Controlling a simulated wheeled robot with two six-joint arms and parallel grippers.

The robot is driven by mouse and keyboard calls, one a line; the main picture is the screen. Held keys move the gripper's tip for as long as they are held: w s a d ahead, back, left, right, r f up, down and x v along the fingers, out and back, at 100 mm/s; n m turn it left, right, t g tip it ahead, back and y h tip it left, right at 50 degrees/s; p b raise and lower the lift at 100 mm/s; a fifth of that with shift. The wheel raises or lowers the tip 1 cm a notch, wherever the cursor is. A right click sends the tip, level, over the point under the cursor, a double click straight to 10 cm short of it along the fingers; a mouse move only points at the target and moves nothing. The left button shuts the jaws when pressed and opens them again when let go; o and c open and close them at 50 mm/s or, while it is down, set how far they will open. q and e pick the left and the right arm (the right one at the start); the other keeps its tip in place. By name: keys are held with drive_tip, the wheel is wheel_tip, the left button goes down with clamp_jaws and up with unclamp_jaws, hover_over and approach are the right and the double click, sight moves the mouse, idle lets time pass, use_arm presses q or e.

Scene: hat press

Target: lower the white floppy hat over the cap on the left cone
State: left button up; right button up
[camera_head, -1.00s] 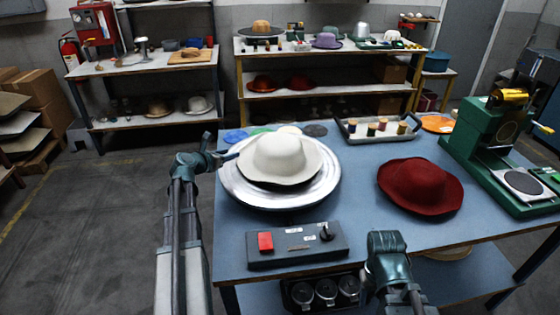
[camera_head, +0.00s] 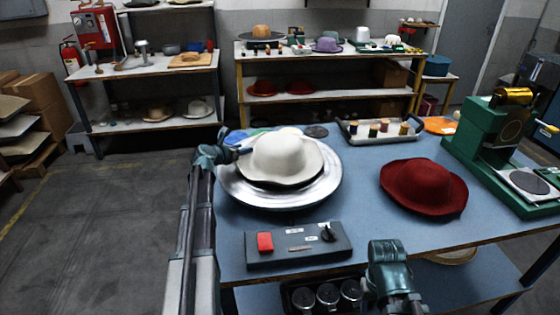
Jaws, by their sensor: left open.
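A white floppy hat (camera_head: 285,152) with a round crown and wavy brim sits over a wide round silver plate (camera_head: 240,190) on the blue table. A dark edge shows under the front of its brim. I see no cone or cap; anything under the hat is hidden. My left gripper (camera_head: 234,153) is open at the left edge of the white brim; I cannot tell whether it touches. My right gripper (camera_head: 388,252) is low at the table's front edge, away from the hat, and its fingers do not show clearly.
A control box (camera_head: 298,245) with a red button stands in front of the plate. A red hat (camera_head: 424,186) lies to the right, beside a green machine (camera_head: 492,145). A tray of spools (camera_head: 380,130) and coloured discs (camera_head: 316,131) are behind. The table's middle is clear.

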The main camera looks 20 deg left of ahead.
use_arm(q)
clamp_jaws()
idle(1.4)
